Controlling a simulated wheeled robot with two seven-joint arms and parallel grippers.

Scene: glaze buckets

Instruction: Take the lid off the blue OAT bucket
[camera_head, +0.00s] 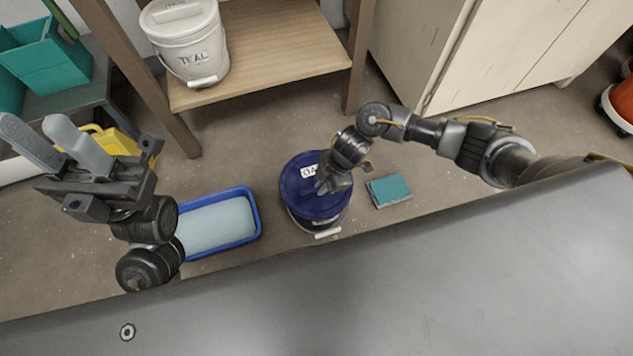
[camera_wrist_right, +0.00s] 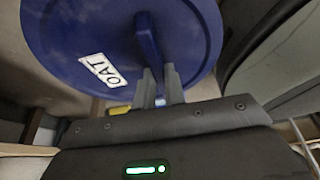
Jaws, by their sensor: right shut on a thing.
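The blue OAT bucket (camera_head: 322,221) stands on the floor in the middle of the head view. Its round blue lid (camera_head: 297,190) has a white OAT label and sits over the bucket's top; I cannot tell whether a gap separates them. My right gripper (camera_head: 323,187) is over the lid. In the right wrist view the lid (camera_wrist_right: 70,35) fills the upper part, and my right gripper (camera_wrist_right: 160,80) is shut on its upright blue handle (camera_wrist_right: 148,40). My left gripper (camera_head: 35,122) is open and empty at the far left, away from the bucket.
A blue tray (camera_head: 257,215) with a pale filling lies left of the bucket, and a teal-topped block (camera_head: 389,189) lies right. A white TEAL bucket (camera_head: 190,40) stands on a wooden shelf (camera_head: 275,45) behind. A cream cabinet (camera_head: 480,50) is back right. A grey surface (camera_head: 400,290) spans the front.

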